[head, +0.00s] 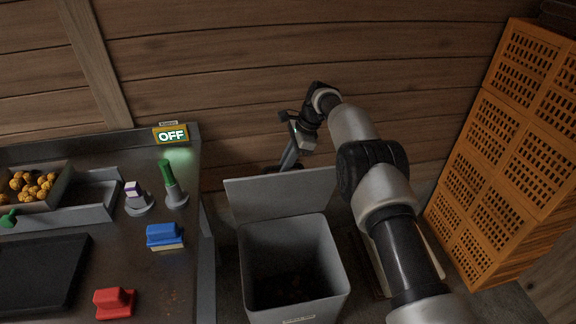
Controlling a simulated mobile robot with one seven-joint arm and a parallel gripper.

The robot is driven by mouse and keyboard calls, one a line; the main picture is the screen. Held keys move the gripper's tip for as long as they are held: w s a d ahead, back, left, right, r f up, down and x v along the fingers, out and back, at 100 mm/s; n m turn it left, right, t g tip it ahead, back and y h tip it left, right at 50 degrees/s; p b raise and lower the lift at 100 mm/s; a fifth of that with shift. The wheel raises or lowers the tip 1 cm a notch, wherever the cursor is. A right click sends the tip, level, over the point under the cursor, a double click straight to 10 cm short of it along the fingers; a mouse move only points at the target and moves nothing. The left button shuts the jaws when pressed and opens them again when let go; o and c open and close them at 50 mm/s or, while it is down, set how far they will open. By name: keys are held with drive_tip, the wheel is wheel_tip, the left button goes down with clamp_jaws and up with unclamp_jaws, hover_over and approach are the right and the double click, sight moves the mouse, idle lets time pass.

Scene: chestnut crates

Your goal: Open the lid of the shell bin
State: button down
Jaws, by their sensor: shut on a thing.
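The shell bin (290,238) is a grey square bin on the floor beside the bench. Its lid (282,198) stands up at the back edge, roughly upright, and the bin's mouth is open. Dark bits lie in the bottom of the bin. My gripper (285,167) is at the lid's upper edge, shut on the lid. The fingertips are partly hidden there, so the exact grip is hard to see.
A workbench (192,280) stands at the left with a red block (114,302), a blue brush (164,235), a green-handled tool (169,180) and a tray of chestnuts (64,192). Orange crates (500,170) are stacked at the right. A plank wall (230,70) closes the back.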

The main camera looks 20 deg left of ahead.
drive_tip(key=shift+d+f, duration=0.25)
drive_tip(key=shift+f, duration=0.3)
drive_tip(key=c, duration=1.7)
unclamp_jaws()
drive_tip(key=shift+a+f, duration=0.1)
drive_tip(key=shift+r, duration=0.25)
drive_tip(key=shift+w+r, duration=0.15)
drive_tip(key=shift+r, duration=0.35)
drive_tip(key=p+v, duration=0.4)
drive_tip(key=v, duration=1.2)
drive_tip(key=shift+w+r, duration=0.1)
drive_tip(key=shift+r, duration=0.05)
drive_tip(key=shift+d, duration=0.25)
